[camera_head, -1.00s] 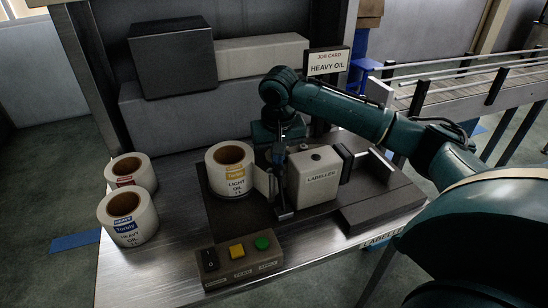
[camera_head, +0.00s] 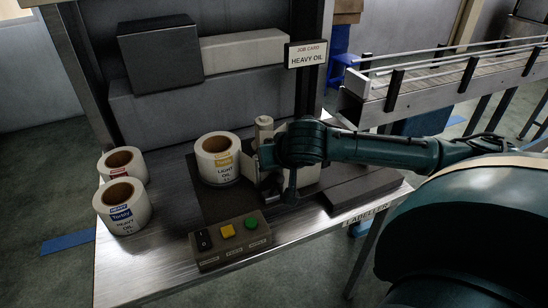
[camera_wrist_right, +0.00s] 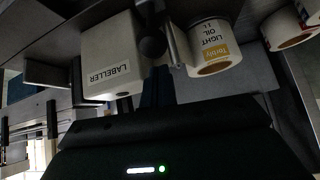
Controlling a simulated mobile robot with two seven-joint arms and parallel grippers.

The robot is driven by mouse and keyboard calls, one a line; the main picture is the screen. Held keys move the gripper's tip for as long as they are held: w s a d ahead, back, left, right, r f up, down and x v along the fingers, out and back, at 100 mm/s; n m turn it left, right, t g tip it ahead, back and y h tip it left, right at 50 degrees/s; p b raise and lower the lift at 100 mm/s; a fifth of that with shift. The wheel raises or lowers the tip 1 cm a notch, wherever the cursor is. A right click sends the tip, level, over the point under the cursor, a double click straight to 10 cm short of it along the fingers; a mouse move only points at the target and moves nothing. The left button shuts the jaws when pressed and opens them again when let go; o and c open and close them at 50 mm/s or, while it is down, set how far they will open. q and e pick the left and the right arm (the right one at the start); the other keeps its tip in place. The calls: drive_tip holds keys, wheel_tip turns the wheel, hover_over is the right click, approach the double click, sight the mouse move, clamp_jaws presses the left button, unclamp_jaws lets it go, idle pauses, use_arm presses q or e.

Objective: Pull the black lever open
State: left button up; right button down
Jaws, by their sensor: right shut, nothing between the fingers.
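The labeller (camera_wrist_right: 112,65) is a pale box. In the head view my right arm covers most of it. In the right wrist view a round black knob (camera_wrist_right: 152,46), which looks like the end of the black lever, sits beside it. My right gripper (camera_wrist_right: 158,74) is shut and empty, its dark fingers pointing at the knob. I cannot tell whether they touch it. In the head view a dark upright piece (camera_head: 291,187) hangs below my wrist; I cannot tell whether it is a finger or the lever. My left gripper is not in view.
A light oil label roll (camera_head: 218,165) stands just left of the labeller. A heavy oil roll (camera_head: 122,210) and another roll (camera_head: 118,163) stand at the table's left. A button panel (camera_head: 229,243) is at the front edge. A job card (camera_head: 305,55) reads HEAVY OIL.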

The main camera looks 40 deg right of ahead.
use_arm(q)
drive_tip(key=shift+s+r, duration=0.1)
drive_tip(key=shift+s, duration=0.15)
use_arm(e)
drive_tip(key=shift+s+a+f, duration=0.15)
drive_tip(key=shift+s, duration=0.45)
